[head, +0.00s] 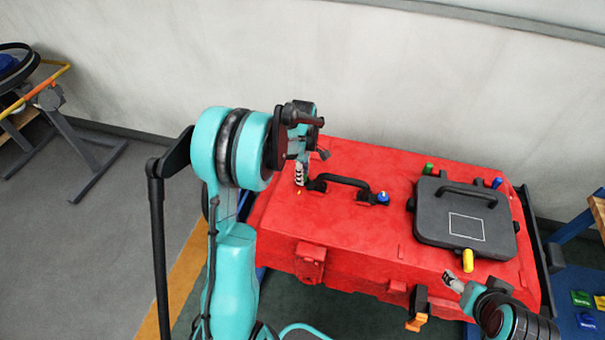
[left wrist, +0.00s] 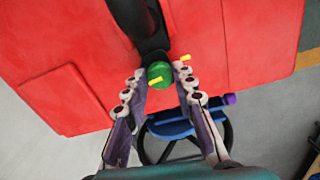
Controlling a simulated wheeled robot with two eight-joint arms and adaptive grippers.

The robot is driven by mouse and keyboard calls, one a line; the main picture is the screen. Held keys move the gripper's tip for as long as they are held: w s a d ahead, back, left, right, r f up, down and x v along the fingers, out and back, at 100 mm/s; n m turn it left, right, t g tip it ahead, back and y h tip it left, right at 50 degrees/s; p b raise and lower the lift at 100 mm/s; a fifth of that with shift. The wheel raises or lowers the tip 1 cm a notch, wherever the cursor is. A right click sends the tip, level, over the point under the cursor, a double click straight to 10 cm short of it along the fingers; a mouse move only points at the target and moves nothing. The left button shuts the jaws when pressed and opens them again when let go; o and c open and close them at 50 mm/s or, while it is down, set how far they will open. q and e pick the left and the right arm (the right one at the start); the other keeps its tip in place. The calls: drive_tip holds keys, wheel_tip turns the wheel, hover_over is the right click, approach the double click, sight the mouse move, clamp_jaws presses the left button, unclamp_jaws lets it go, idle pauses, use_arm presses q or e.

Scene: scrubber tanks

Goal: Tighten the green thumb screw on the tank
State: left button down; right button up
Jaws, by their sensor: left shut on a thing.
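The green thumb screw (left wrist: 160,75) is a round green knob at the end of a black handle on the red tank (head: 345,230). In the left wrist view it sits between the two fingertips of my left gripper (left wrist: 161,80), which is shut on it. In the head view my left gripper (head: 300,174) points down at the left end of the black handle (head: 345,180), and the knob there is hidden. My right gripper (head: 453,281) is beside a yellow knob (head: 467,260); its finger opening is too small to tell.
A blue knob (head: 383,197) is at the handle's right end. A dark square lid (head: 435,215) lies on the tank's right part, with another green knob (head: 428,169) at its corner. An orange latch (head: 417,322) is on the front. A wall stands behind.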

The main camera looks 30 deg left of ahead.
use_arm(q)
drive_tip(key=m, duration=0.5)
drive_tip(key=shift+m, duration=0.3)
drive_tip(key=m, duration=0.4)
drive_tip(key=shift+r, duration=0.1)
drive_tip(key=m, duration=0.9)
drive_tip(key=shift+a+m, duration=0.1)
drive_tip(key=shift+m, duration=0.2)
drive_tip(key=m, duration=1.3)
drive_tip(key=shift+m+b, duration=0.3)
drive_tip(key=m, duration=0.4)
drive_tip(key=shift+w+m, duration=0.1)
drive_tip(key=shift+m, duration=0.2)
